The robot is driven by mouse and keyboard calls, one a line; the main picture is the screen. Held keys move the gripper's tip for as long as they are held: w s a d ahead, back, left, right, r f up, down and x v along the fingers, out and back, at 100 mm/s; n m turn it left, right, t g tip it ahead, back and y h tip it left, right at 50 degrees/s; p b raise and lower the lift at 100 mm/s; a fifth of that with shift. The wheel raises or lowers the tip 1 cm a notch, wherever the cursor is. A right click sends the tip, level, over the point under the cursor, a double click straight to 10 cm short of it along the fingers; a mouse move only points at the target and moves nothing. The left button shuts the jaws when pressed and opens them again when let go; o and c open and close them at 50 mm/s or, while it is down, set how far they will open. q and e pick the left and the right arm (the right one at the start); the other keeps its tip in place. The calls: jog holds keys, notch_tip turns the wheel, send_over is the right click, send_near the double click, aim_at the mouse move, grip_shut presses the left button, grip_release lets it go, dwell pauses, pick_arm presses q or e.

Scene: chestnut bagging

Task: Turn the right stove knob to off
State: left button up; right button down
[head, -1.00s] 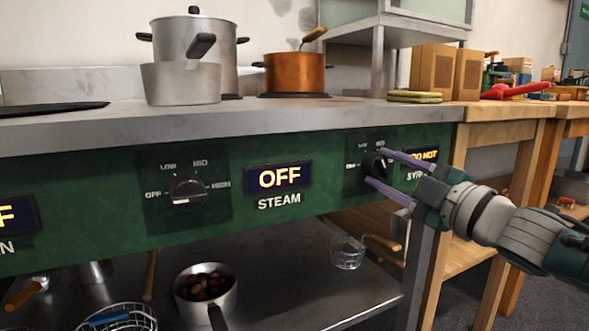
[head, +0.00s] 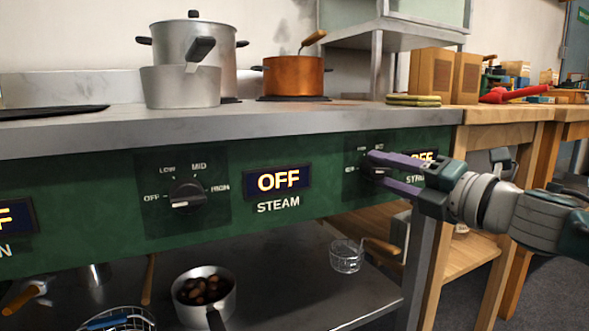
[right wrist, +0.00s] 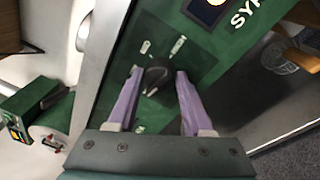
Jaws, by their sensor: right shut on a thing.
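In the right wrist view the knob (right wrist: 158,76) sits between the fingertips. The display (head: 424,156) beside it reads OFF, partly hidden by a finger. The knob's pointer is mostly hidden in the head view. My left gripper is not in view.
The steam knob (head: 188,196) and its OFF display (head: 278,180) are to the left. A steel pot (head: 195,50), a saucepan (head: 180,86) and a copper pot (head: 293,76) stand on top. A chestnut pan (head: 204,291) and a glass cup (head: 346,257) are on the lower shelf.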

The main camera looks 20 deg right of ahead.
jog(key=shift+n, duration=1)
jog(key=shift+c, duration=1.6)
grip_release()
